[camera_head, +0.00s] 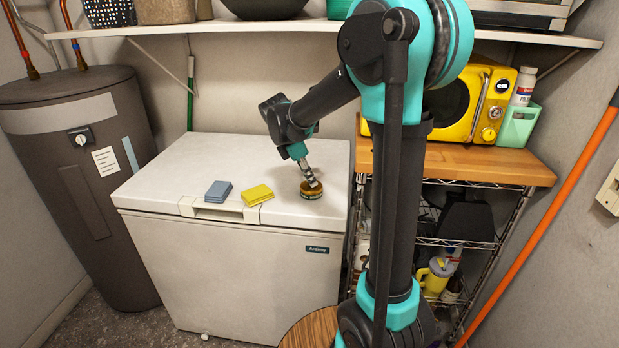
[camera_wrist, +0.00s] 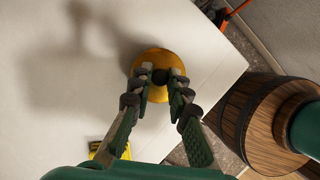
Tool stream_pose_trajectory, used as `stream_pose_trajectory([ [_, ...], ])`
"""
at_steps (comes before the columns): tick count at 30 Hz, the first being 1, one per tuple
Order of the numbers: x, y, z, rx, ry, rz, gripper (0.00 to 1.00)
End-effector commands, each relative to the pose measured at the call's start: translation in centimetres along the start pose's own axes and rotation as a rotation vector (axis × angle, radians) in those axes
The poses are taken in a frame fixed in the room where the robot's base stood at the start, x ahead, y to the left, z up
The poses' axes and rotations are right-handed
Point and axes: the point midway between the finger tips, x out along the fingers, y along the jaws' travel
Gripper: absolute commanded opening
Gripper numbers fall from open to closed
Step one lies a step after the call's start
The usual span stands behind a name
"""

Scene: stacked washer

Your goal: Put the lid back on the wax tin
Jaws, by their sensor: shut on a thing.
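The wax tin (camera_head: 311,193) stands upright on the white chest freezer's top, near its right front. It is small and round with a dark side. The gold-coloured round lid (camera_wrist: 156,56) shows from above in the wrist view, with a dark knob at its centre. My gripper (camera_head: 312,181) points down right over the tin. In the wrist view my gripper (camera_wrist: 160,78) has its fingertips on either side of the knob, closed on it. The lid is at the tin's top; I cannot tell whether it rests flush. The lid hides the tin's inside.
The white freezer (camera_head: 165,170) also bears a blue-grey sponge (camera_head: 218,191) and a yellow sponge (camera_head: 257,194) left of the tin. A wooden barrel (camera_wrist: 262,120) stands beyond the freezer's edge. A wooden-topped rack (camera_head: 480,162) with a yellow microwave is at right.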

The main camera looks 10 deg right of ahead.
Motion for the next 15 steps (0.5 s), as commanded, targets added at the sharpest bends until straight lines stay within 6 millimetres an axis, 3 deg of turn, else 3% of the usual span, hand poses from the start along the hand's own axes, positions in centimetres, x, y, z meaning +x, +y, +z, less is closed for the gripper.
stream_pose_trajectory([
  [11,0.05,-0.01,-0.02,0.000,0.000,0.000,0.00],
  [12,0.05,-0.01,-0.02,0.000,0.000,0.000,0.19],
  [15,0.05,-0.01,-0.02,0.000,0.000,0.000,0.32],
])
